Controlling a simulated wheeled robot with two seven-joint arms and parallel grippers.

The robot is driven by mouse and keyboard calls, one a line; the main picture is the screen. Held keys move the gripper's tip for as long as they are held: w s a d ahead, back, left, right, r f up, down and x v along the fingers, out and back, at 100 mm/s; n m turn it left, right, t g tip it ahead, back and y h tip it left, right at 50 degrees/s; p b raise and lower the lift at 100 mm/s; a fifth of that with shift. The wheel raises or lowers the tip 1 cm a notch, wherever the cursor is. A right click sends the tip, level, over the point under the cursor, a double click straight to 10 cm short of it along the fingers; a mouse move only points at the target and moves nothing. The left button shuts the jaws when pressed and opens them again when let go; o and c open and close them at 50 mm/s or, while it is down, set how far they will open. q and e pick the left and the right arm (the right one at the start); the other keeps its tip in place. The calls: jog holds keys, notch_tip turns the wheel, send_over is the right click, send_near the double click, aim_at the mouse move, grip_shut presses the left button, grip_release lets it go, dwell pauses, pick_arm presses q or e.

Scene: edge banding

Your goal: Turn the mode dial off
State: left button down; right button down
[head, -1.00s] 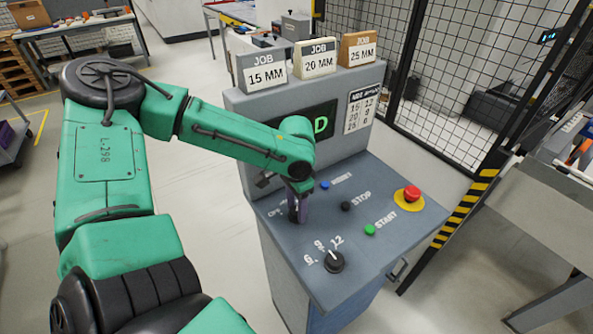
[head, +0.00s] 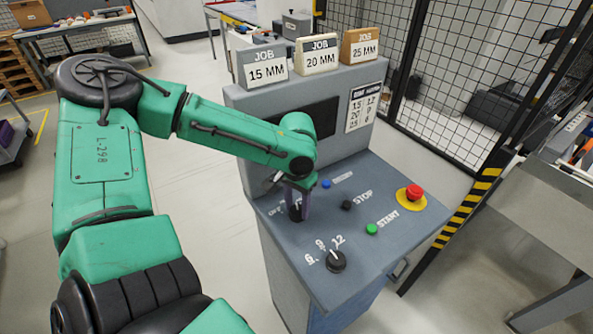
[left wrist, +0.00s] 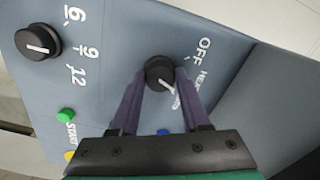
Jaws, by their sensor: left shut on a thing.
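The mode dial (left wrist: 157,66) is a round black knob with a pale pointer line, seen between my fingers in the left wrist view. The line slants to the lower right there, away from the word OFF (left wrist: 204,48); the lettering below OFF is partly hidden by a finger. In the head view the dial (head: 295,213) shows under my gripper at the panel's left edge. My left gripper (head: 297,203) is shut on the dial, with its purple fingers (left wrist: 159,78) on either side of it. My right gripper is not in view.
The sloped panel also holds a second black dial (head: 335,262) marked 6, 9, 12, a green START button (head: 371,229), a black STOP button (head: 347,205), a blue button (head: 326,184) and a red emergency button (head: 413,192). The display (head: 306,119) is dark. Mesh fencing (head: 440,90) stands behind.

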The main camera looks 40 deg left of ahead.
pick_arm(q)
jog(key=n, duration=0.3)
jog(key=shift+n+b, duration=0.3)
jog(key=shift+n, duration=0.1)
jog(key=n, duration=0.3)
jog(key=shift+w+n+b, duration=0.1)
jog(key=shift+n+b, duration=0.2)
jog(key=n, duration=0.6)
jog(key=shift+b, duration=0.4)
jog(key=shift+c, duration=1.8)
grip_release()
jog(key=shift+a, duration=0.1)
